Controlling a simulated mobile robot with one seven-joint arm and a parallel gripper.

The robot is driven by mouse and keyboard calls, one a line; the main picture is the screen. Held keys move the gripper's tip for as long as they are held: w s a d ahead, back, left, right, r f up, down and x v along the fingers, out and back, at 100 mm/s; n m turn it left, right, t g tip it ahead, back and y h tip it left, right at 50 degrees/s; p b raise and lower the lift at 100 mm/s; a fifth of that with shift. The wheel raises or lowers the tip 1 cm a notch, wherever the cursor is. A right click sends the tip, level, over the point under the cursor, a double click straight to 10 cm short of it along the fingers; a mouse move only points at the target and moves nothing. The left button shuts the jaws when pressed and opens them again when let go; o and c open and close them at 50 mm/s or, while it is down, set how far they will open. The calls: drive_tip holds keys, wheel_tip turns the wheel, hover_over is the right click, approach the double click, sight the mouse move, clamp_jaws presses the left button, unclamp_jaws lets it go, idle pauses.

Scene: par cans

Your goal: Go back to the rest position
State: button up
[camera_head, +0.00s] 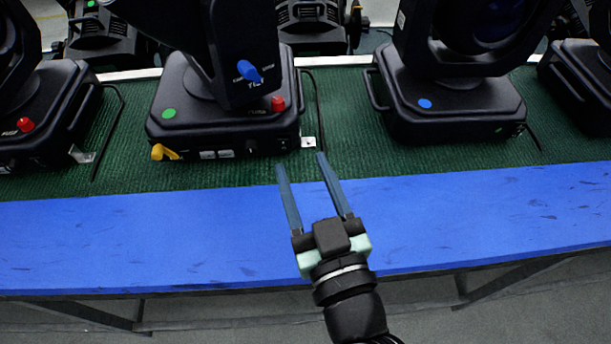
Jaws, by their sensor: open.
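My gripper (302,163) is in the middle of the head view, above the table's blue front strip. Its two long blue-grey fingers are spread apart and point away toward the lamps. Nothing is between the fingers. The fingertips overlap the edge of the green mat in the picture, just in front of a black moving-head lamp (222,105). I cannot tell how high the fingertips are above the surface.
The lamp has a blue tilt knob (249,71), a red knob (278,103) and a yellow lever (164,152). Another black lamp (450,100) stands to the right, more at both sides and behind. The blue strip (120,235) is bare. The green mat (345,140) shows between lamps.

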idle(0.5)
drive_tip(key=w+a+r+t+p, duration=0.1)
drive_tip(key=w+r+t+p, duration=0.15)
drive_tip(key=r, duration=1.35)
drive_tip(key=w+a+r+t+p, duration=0.15)
drive_tip(key=r+t, duration=0.25)
drive_tip(key=r, duration=1.3)
drive_tip(key=s+r+m+t+h+p, duration=0.1)
drive_tip(key=s+r+m+t+h, duration=0.2)
drive_tip(key=r, duration=0.9)
drive_tip(key=s, duration=0.2)
drive_tip(key=shift+s+r+h, duration=0.3)
drive_tip(key=shift+h, duration=0.1)
